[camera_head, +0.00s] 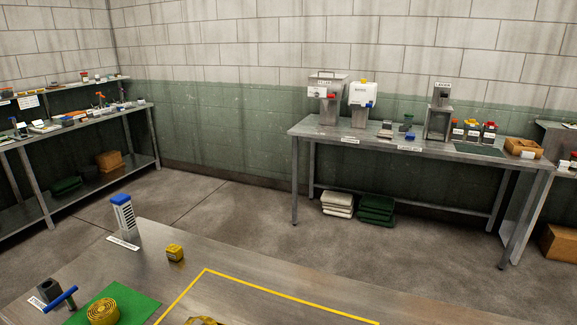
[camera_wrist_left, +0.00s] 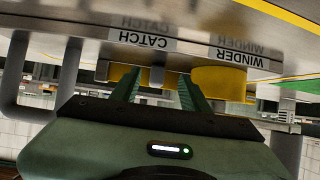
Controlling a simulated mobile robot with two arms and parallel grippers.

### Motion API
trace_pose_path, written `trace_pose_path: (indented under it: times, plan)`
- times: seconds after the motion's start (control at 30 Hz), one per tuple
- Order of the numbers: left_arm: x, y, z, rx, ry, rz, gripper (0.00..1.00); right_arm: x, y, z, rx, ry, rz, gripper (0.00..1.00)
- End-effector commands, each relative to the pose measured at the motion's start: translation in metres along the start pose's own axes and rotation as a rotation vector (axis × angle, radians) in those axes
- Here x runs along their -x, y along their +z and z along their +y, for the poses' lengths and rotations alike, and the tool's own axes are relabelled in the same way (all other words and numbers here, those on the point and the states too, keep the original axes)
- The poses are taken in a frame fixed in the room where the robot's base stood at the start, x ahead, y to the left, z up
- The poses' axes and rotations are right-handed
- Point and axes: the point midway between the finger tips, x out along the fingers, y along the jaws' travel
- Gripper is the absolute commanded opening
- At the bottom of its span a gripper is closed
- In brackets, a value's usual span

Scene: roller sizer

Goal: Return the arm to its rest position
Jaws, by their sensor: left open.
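My left gripper (camera_wrist_left: 159,76) shows in the left wrist view with its two green fingers apart. Nothing is held between them. It is close to a metal edge (camera_wrist_left: 285,66) with upside-down labels reading CATCH and WINDER. A yellow round part (camera_wrist_left: 218,80) is just right of the fingers, below the WINDER label; I cannot tell whether they touch. A grey peg-like part and more yellow show between and behind the fingers. Neither gripper nor arm shows in the head view.
The near metal table (camera_head: 260,268) holds a blue-topped stand (camera_head: 123,215), a yellow block (camera_head: 175,252), a blue T-handle (camera_head: 61,298), and a yellow coil (camera_head: 103,312) on a green mat (camera_head: 136,303). A side table (camera_head: 300,130) with dispensers stands behind; shelving (camera_head: 70,185) is left.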

Motion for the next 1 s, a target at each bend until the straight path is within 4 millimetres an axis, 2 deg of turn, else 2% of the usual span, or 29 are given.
trace_pose_path:
  times: [0.1, 0.3, 0.7, 0.73, 1.0]
  plan:
    - [0.034, 0.031, 0.001, 0.012, -0.025, -0.174, 0.45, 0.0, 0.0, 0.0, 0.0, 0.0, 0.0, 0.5]
    - [0.091, 0.071, 0.001, 0.022, -0.052, -0.418, 0.45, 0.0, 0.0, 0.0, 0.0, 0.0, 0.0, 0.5]
    - [0.18, 0.112, 0.003, 0.043, -0.069, -0.724, 0.45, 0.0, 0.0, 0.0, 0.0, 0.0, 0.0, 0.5]
    - [0.182, 0.116, 0.003, 0.043, -0.068, -0.739, 0.45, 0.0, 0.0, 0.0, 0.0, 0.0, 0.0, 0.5]
    - [0.137, 0.163, 0.003, 0.042, -0.063, -0.759, 0.45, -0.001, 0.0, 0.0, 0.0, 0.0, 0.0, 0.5]
